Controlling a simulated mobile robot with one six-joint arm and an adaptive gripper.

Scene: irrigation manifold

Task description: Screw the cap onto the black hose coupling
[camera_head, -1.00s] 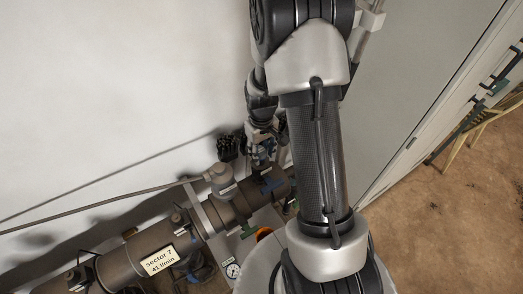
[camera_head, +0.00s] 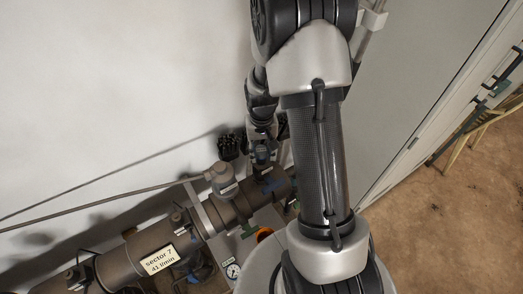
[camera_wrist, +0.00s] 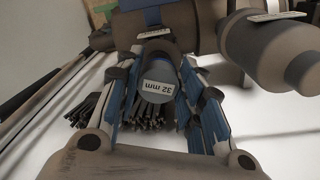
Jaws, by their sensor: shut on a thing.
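My gripper (camera_wrist: 159,68) is shut in the wrist view, with blue-lined fingers on both sides of a dark blue-grey cylinder marked "32 mm" (camera_wrist: 158,88), which I take to be the cap. A darker rounded part (camera_wrist: 156,47) shows at its far end, at the fingertips. It may be the black hose coupling, and I cannot tell whether the two are threaded together. In the head view my gripper (camera_head: 262,158) is over the right end of the brown pipe, and the held piece is small and partly hidden there.
A brown manifold pipe (camera_head: 125,262) with a "sector 7" label (camera_head: 160,260) runs along the white wall. A dark bristly bundle (camera_head: 229,147) is behind. A gauge (camera_head: 233,271) sits below.

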